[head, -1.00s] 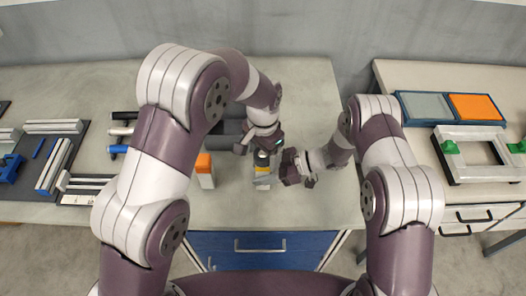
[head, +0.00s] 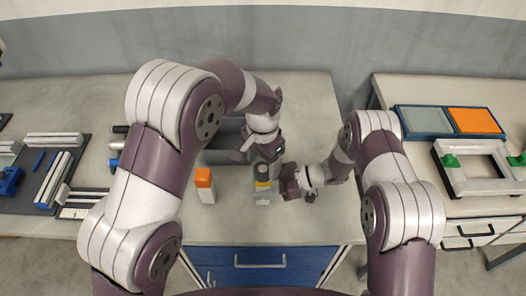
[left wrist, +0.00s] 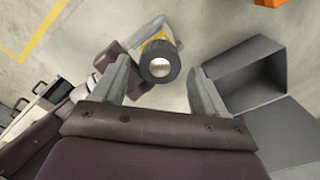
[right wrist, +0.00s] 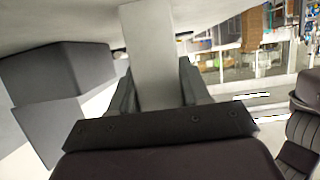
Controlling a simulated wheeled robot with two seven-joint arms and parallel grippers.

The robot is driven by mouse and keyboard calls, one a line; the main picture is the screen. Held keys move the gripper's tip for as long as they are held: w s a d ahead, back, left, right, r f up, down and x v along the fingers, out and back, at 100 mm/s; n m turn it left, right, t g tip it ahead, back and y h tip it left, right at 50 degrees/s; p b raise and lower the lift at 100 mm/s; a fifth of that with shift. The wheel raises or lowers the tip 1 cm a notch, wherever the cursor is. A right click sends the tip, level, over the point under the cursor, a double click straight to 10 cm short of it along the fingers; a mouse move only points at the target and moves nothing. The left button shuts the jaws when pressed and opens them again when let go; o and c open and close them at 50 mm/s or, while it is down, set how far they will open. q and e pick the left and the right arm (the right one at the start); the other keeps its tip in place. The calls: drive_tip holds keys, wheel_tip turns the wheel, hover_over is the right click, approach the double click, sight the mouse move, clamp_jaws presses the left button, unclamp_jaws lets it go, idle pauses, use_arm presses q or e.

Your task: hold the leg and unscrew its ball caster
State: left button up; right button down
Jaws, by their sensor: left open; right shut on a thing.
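The pale grey leg (head: 262,199) stands upright near the table's front, with a yellow band near its top. Its dark round ball caster (head: 261,172) is on the upper end. In the left wrist view the ball caster (left wrist: 160,62) is a dark ring around a shiny ball. My left gripper (head: 261,160) is open above it; its fingers stand on either side of the caster with visible gaps. My right gripper (head: 276,188) is shut on the leg from the right. In the right wrist view the leg (right wrist: 148,45) shows as a pale bar between the fingers.
A white block with an orange top (head: 204,188) stands left of the leg. A grey open bin (head: 222,156) lies behind, partly hidden by my left arm. Racks with bars (head: 48,170) lie far left. A second table (head: 400,85) at right holds trays and a frame.

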use_arm(q)
drive_tip(key=shift+f, duration=1.4)
drive_tip(key=c, duration=1.1)
drive_tip(key=o, duration=1.2)
wheel_tip(320, 180, up, 5)
drive_tip(key=shift+f, duration=0.2)
use_arm(e)
drive_tip(key=shift+c, duration=2.3)
unclamp_jaws()
